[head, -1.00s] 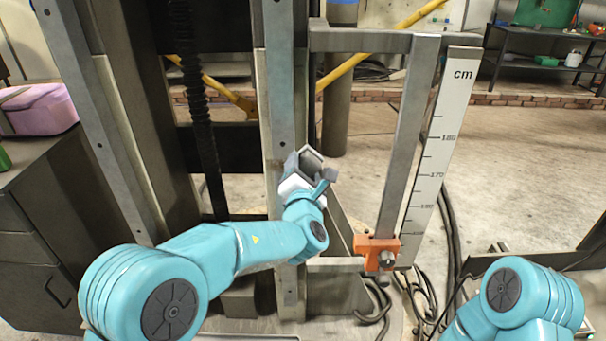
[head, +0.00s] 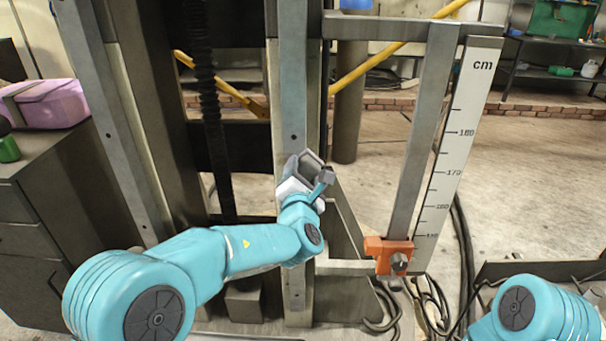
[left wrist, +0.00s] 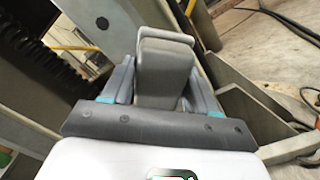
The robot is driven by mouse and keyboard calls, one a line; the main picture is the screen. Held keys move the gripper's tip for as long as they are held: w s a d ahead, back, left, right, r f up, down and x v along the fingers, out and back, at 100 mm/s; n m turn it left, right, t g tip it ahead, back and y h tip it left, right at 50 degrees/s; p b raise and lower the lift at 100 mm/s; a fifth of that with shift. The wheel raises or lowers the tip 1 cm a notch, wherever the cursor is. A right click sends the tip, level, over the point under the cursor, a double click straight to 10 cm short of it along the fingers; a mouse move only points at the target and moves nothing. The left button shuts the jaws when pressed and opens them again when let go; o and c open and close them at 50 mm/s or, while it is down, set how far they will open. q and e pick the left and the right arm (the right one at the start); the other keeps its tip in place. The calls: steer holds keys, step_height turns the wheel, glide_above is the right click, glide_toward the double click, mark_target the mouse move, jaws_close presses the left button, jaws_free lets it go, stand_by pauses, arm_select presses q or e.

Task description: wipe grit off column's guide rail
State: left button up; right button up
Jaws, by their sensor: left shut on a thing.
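The column's guide rail (head: 292,80) is a grey upright steel strip with bolt holes, in the middle of the head view. My left gripper (head: 312,172) is at the rail's face, about mid-height. It is shut on a grey block-like thing (left wrist: 165,65), which stands between the jaws in the left wrist view. I cannot tell whether the block touches the rail. The gripper and wrist hide part of the rail. I cannot make out any grit at this size. My right gripper is out of view; only part of that arm shows at the bottom right.
A cm scale board (head: 458,140) and a grey upright bar with an orange clamp (head: 388,254) stand right of the rail. A black ribbed hose (head: 213,120) hangs to its left. A pink case (head: 45,103) rests on a dark cabinet (head: 70,190). Cables lie on the floor at right.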

mark_target(292, 153)
arm_select(q)
steer(key=shift+f, duration=0.45)
steer(key=shift+a+b, duration=0.8)
steer(key=shift+a, duration=0.55)
steer(key=shift+s+r+p, duration=0.1)
steer(key=shift+r+p, duration=1.25)
steer(key=shift+r, duration=0.8)
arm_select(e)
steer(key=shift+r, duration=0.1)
arm_select(q)
steer(key=shift+s+f, duration=0.1)
steer(key=shift+s+b, duration=1.5)
steer(key=shift+s, duration=1.4)
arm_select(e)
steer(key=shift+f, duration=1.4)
